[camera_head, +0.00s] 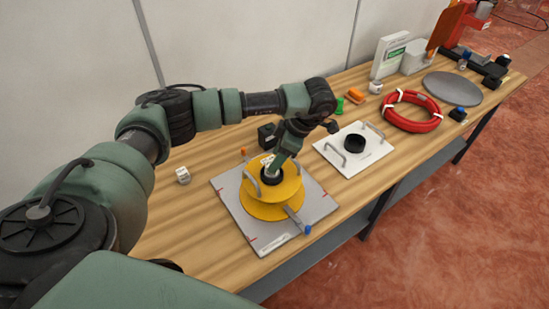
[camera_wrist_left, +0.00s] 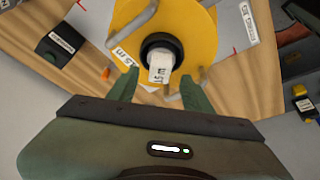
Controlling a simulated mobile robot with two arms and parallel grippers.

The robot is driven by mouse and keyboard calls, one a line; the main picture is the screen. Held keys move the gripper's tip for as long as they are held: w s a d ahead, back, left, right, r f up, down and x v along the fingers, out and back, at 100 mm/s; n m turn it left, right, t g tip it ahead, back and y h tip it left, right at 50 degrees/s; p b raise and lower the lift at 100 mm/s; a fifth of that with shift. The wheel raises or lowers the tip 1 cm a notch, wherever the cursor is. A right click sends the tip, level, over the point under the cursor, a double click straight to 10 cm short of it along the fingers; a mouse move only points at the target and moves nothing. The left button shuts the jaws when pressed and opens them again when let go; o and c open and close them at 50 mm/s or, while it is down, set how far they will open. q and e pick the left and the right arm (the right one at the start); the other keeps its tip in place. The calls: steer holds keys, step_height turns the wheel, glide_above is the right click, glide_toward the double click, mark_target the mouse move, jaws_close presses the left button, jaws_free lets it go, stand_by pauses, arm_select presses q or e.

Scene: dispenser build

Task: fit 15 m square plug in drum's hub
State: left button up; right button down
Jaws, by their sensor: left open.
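The yellow drum (camera_head: 268,205) lies flat on a grey base plate (camera_head: 235,222); it also shows in the left wrist view (camera_wrist_left: 128,14). Its hub is a black ring (camera_wrist_left: 148,42). The white square plug (camera_wrist_left: 159,70), marked 15 m, stands at the hub and sticks out toward the wrist camera. How deep it sits in the ring I cannot tell. My left gripper (camera_head: 272,171) is over the hub, pointing down. In the left wrist view its fingers (camera_wrist_left: 160,92) are open, one on each side of the plug and apart from it. My right gripper is out of view.
Metal handles rise from the drum, close to my left fingers. A blue-tipped lever (camera_head: 300,222) lies at the plate's front. A black box (camera_head: 266,134) stands behind. A white plate (camera_head: 334,156) with a black ring and a red hose coil (camera_head: 388,113) lie right.

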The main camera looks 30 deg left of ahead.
arm_select(q)
steer(key=s+p+v, duration=0.1)
steer(key=p+v, duration=0.1)
steer(key=v, duration=0.4)
steer(key=shift+w+d+r+p, duration=0.2)
steer(key=shift+w+r+p, duration=0.15)
steer(key=shift+w+r, duration=0.15)
steer(key=shift+f, duration=0.15)
stand_by(0.3)
